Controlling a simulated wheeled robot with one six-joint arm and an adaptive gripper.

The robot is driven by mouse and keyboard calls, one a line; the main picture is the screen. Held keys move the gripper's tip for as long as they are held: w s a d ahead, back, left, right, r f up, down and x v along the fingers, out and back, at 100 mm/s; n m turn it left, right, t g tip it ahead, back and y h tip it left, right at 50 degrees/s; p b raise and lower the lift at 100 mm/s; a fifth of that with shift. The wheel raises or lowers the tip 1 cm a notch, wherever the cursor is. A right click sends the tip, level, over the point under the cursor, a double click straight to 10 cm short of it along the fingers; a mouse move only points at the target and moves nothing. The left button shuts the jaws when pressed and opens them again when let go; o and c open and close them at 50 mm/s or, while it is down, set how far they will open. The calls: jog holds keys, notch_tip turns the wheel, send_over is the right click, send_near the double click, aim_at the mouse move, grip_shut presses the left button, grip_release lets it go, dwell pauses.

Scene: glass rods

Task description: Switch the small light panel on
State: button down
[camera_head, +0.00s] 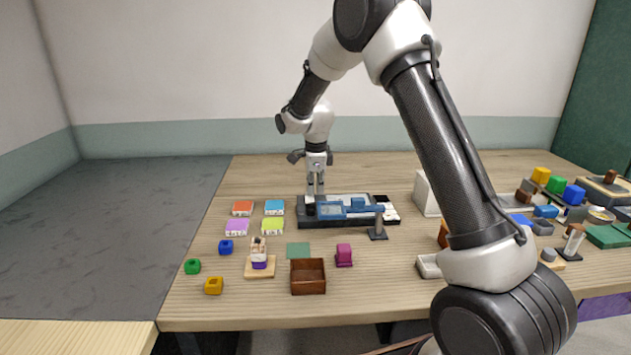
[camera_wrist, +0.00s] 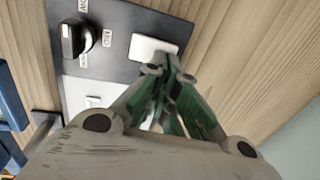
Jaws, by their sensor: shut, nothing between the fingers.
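A dark panel board (camera_head: 390,221) lies on the table, and its end shows in the wrist view (camera_wrist: 115,20). On it there are a black rotary knob (camera_wrist: 76,38) with small printed labels, a plain white rectangular plate (camera_wrist: 150,47), and a pale plate with a small white switch (camera_wrist: 93,101). I cannot tell which of these is the light panel, or whether any is lit. My gripper (camera_wrist: 166,70) is shut and empty, pointing down, with its tips at the near edge of the white plate; contact is unclear. In the head view my gripper (camera_head: 314,192) is over the board's left end.
A blue piece (camera_head: 345,210) lies along the board, with a grey post (camera_head: 378,226) in front. Coloured tiles (camera_head: 242,208) are left of it. A brown open box (camera_head: 308,277) and small blocks stand nearer. The right of the table is crowded.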

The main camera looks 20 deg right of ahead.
jog(key=shift+f, duration=0.15)
jog(key=shift+w+f, duration=0.15)
jog(key=shift+f, duration=0.1)
dwell(0.3)
jog(key=shift+s+a+r, duration=0.15)
jog(key=shift+s+r, duration=0.05)
jog(key=shift+s, duration=0.55)
